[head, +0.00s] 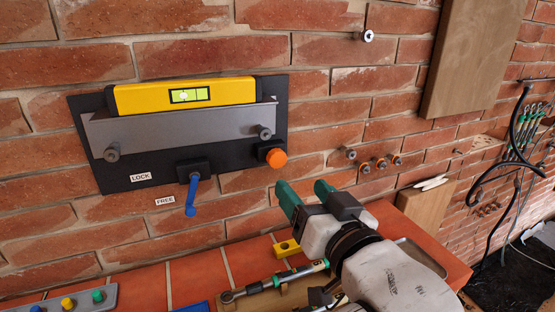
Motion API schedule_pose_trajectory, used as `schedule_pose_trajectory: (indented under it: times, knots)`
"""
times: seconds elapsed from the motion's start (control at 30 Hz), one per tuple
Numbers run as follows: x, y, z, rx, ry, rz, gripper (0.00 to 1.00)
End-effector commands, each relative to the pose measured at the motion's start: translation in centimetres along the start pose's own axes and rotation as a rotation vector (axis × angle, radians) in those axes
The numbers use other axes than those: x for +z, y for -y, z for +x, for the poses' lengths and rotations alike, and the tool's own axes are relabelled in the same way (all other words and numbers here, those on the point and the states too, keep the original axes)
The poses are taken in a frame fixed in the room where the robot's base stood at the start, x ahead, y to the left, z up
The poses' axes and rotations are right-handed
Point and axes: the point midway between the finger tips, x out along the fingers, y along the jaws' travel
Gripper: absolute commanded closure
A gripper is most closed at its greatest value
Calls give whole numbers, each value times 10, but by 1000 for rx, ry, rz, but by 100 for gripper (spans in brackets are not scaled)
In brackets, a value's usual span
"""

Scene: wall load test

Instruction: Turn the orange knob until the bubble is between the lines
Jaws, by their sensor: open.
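The orange knob (276,157) sits at the right end of a dark plate (115,182) on the brick wall. Above it a yellow level (140,97) rests on a grey bar (190,126). The vial (190,95) is green, and its pale bubble (183,96) appears left of the middle, near the left line; its exact place is too small to tell. A blue lever (191,195) hangs down beside the FREE label (165,200), below the LOCK label (141,177). My gripper (304,192) is open and empty, a little right of and below the knob, apart from it.
Below is a tiled ledge (190,274) with a torque wrench (265,284), a yellow block (287,248) and a grey strip of coloured buttons (75,302). A wooden board (470,55) and several wall fittings (378,163) are to the right. Cables (510,140) hang at far right.

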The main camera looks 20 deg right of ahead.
Motion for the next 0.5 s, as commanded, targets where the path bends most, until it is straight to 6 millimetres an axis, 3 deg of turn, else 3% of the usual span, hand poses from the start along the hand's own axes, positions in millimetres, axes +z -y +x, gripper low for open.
schedule_pose_trajectory:
  times: [0.5]
  knots:
    - [0,0,84,1,1,0,35]
